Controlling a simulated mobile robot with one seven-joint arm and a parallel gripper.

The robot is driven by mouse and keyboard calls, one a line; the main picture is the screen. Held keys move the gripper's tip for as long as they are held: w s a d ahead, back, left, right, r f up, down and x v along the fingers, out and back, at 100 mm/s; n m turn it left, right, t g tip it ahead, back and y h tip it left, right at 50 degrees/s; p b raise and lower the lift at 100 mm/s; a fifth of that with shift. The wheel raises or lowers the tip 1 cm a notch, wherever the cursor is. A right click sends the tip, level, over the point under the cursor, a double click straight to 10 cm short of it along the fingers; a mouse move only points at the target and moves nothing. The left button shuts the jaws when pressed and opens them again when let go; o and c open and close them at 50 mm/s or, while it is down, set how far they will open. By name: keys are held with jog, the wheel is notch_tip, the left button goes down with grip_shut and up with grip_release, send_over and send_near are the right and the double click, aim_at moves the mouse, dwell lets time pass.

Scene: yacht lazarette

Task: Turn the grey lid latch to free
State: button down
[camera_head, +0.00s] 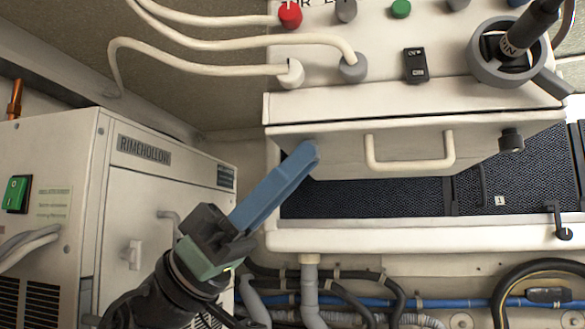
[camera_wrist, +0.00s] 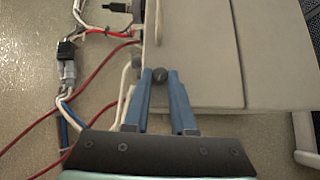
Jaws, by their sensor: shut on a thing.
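My gripper (camera_head: 306,155) reaches up to the left end of the white lid (camera_head: 335,160). Its two blue fingers also show in the wrist view (camera_wrist: 160,82), close together on either side of a small dark grey round knob. This knob looks like the grey lid latch (camera_wrist: 158,75), and the fingers are shut on it. In the head view my fingers hide this latch. A similar dark latch (camera_head: 511,140) sits at the lid's right end, apart from my gripper. The lid has a cream bar handle (camera_head: 410,152). Whether the held latch is turned cannot be told.
The open locker below the lid has a dark lining (camera_head: 375,198) and a white rim (camera_head: 400,238). A white Rimehollon cabinet (camera_head: 165,190) stands at the left. Cream hoses (camera_head: 200,68) run above. Hoses and pipes (camera_head: 310,285) pass below the locker.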

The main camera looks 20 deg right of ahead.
jog(key=m+g+y+p, duration=0.1)
jog(key=g+y, duration=0.1)
jog(key=g, duration=0.1)
jog(key=m+g+y+p, duration=0.1)
jog(key=m+g+y, duration=0.1)
jog(key=g+y, duration=0.1)
jog(key=shift+w+d+r+m, duration=0.1)
jog(key=shift+w+d+m, duration=0.1)
jog(key=shift+m, duration=0.1)
jog(key=shift+g+y, duration=0.3)
jog(key=shift+y, duration=0.1)
jog(key=c, duration=0.7)
grip_release()
jog(key=shift+c, duration=0.2)
jog(key=shift+f, duration=0.2)
